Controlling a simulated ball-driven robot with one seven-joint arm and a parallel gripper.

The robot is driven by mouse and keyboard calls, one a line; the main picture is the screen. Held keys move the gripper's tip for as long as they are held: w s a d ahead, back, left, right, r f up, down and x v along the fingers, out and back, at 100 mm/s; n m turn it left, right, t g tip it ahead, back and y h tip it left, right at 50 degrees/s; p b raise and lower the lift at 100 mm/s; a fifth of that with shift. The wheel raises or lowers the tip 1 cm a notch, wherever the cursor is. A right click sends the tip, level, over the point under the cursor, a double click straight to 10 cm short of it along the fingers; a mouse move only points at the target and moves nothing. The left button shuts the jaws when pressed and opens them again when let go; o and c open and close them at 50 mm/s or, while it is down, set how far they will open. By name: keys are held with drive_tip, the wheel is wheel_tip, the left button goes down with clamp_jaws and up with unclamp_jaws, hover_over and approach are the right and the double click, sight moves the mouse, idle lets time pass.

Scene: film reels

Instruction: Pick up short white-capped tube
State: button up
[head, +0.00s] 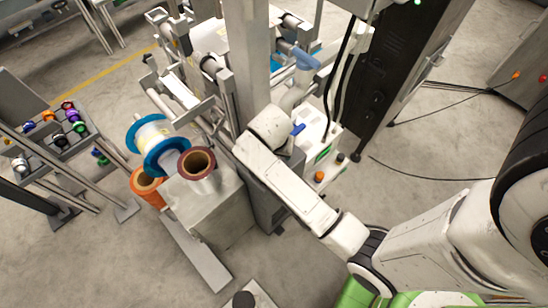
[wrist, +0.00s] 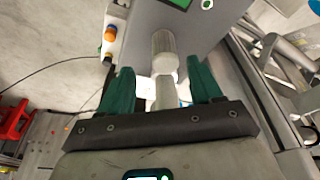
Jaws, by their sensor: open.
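A short tube (wrist: 163,45) with a ribbed, clear-grey body and a pale white collar stands out in the middle of the wrist view. A paler, narrower part continues from the collar toward me between the fingers. My gripper (wrist: 158,84) is open, with one green finger on each side of this pale part. Gaps show on both sides, and neither finger appears to touch it. I cannot tell how far the tube is in depth. In the head view my arm reaches to the machine at centre; I cannot make out the fingertips or the tube there.
A grey machine panel (wrist: 200,30) lies close behind the tube, with an orange knob (wrist: 110,34) to the left. Metal rails (wrist: 285,55) stand close on the right. In the head view, film reels (head: 160,140) and a rack of small coloured spools (head: 60,125) are at left.

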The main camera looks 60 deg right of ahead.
drive_tip(key=shift+w+x, duration=0.15)
drive_tip(key=shift+x, duration=1.15)
drive_tip(key=shift+w+x, duration=0.1)
drive_tip(key=shift+x, duration=1.25)
drive_tip(key=shift+a, duration=0.15)
drive_tip(key=shift+c, duration=0.5)
drive_tip(key=c, duration=1)
